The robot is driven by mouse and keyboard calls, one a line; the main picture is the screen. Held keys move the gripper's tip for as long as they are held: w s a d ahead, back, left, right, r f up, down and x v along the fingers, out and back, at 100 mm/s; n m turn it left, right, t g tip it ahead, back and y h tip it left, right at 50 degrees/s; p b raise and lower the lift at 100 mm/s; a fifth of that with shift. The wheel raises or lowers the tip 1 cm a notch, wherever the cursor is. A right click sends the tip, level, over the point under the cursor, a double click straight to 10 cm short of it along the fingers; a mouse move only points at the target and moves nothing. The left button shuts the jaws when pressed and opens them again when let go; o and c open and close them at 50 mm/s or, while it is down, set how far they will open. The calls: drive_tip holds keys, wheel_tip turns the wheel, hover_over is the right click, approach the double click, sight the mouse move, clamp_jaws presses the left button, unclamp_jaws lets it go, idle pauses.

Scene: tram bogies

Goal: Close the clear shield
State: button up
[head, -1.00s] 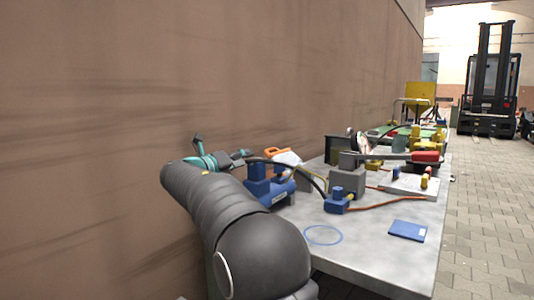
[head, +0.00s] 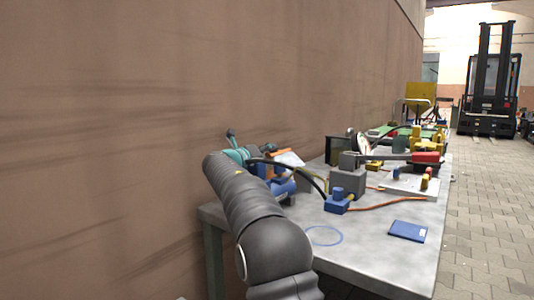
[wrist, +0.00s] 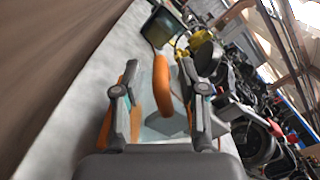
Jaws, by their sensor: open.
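The clear shield (wrist: 162,128) shows in the wrist view as a pale, see-through panel with an orange bar (wrist: 162,84). In the head view a pale sheet (head: 291,159) with an orange edge, likely the same shield, stands tilted past the end of my arm. My gripper (wrist: 160,92) is open, with one finger on each side of the orange bar in the picture. I cannot tell whether the fingers reach its depth or touch it.
The grey table (head: 378,260) carries a blue device (head: 283,187), a grey block with a red-handled lever (head: 425,157), cables and a blue booklet (head: 408,231). The brown wall (head: 110,110) runs close on the left. The table's near right part is mostly clear.

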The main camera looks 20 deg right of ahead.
clamp_jaws()
drive_tip(key=shift+s+d+r+m, duration=0.3)
drive_tip(key=shift+s+d+m, duration=0.25)
drive_tip(key=shift+s+m, duration=0.25)
unclamp_jaws()
drive_tip(key=shift+a, duration=0.15)
drive_tip(key=v, duration=1.1)
drive_tip(key=shift+s+a, duration=0.25)
drive_tip(key=shift+a, duration=0.1)
